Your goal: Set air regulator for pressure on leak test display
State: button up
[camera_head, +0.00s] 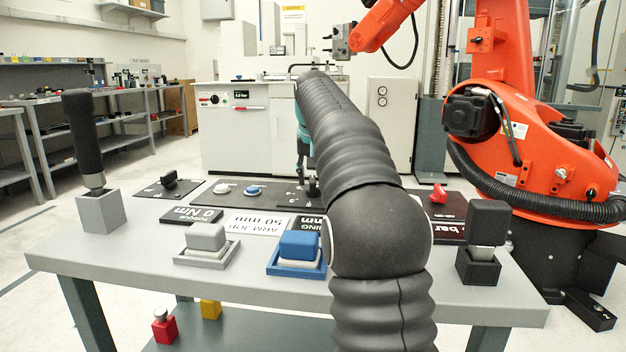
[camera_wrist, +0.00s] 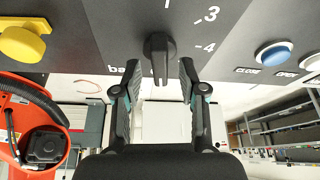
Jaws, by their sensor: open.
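In the wrist view, the black regulator knob (camera_wrist: 159,52) stands on a dark panel (camera_wrist: 110,22) with scale marks 3 and 4 and a partly hidden "ba…" label. My gripper (camera_wrist: 158,88) is open, its two fingers on either side of the knob's end with gaps visible. Whether any finger touches it I cannot tell. In the head view my arm hides most of the gripper; a teal part of it (camera_head: 303,140) shows beside the arm. A small display (camera_head: 241,94) on the white cabinet has tiny text, seemingly "4.0 bar".
A blue button (camera_wrist: 273,54) marked CLOSE and a yellow knob (camera_wrist: 22,43) flank the regulator. On the grey table (camera_head: 140,262) are a black handle in a grey block (camera_head: 98,212), a blue block (camera_head: 298,250), a red knob (camera_head: 438,193) and several plates. An orange robot arm (camera_head: 535,160) stands at right.

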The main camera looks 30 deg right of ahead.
jog(key=shift+f, duration=0.15)
grip_shut()
jog(key=shift+p, duration=0.35)
jog(key=n+p, duration=0.1)
jog(key=n+y+p, duration=0.1)
jog(key=n, duration=0.1)
jog(key=shift+d+r+p, duration=0.1)
jog(key=shift+r+p, duration=0.15)
jog(key=shift+p, duration=0.1)
jog(key=n+y+p, duration=0.1)
jog(key=n+p, duration=0.3)
jog(key=shift+d+n+y, duration=0.1)
jog(key=shift+n+y, duration=0.2)
jog(key=shift+y, duration=0.1)
jog(key=n+y+p, duration=0.1)
jog(key=n, duration=0.2)
jog(key=shift+w+f, duration=0.1)
jog(key=shift+f, duration=0.05)
jog(key=shift+n+g+y, duration=0.4)
jog(key=shift+n+y, duration=0.1)
jog(key=shift+n, duration=0.8)
